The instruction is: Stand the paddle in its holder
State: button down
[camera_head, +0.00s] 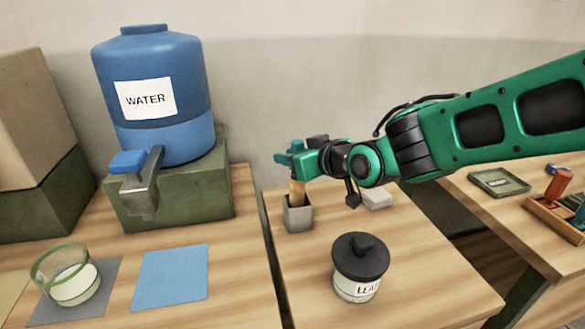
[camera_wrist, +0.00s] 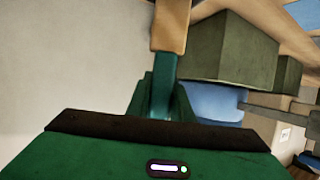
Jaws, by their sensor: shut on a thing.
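The paddle (camera_head: 297,192) is upright, with its wooden part pointing down. Its lower end is at the mouth of the small grey square holder (camera_head: 299,216) and seems to be inside it; the holder's front wall hides that end, so I cannot tell how deep it sits. My gripper (camera_head: 297,165) is above the holder, shut on the paddle's upper part. In the wrist view the paddle (camera_wrist: 169,28) shows a wooden part and a teal handle, with my green fingers (camera_wrist: 160,97) around the handle.
A lidded jar (camera_head: 357,280) labelled in black stands in front on the same table. A blue water dispenser (camera_head: 155,100) on a green stand (camera_head: 170,200) is to the left. Table between holder and jar is bare.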

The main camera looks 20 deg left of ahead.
jog(key=shift+f, duration=1.35)
jog(key=c, duration=1.6)
grip_release()
jog(key=shift+f, duration=0.1)
jog(key=shift+o, duration=0.2)
jog(key=v, duration=1.2)
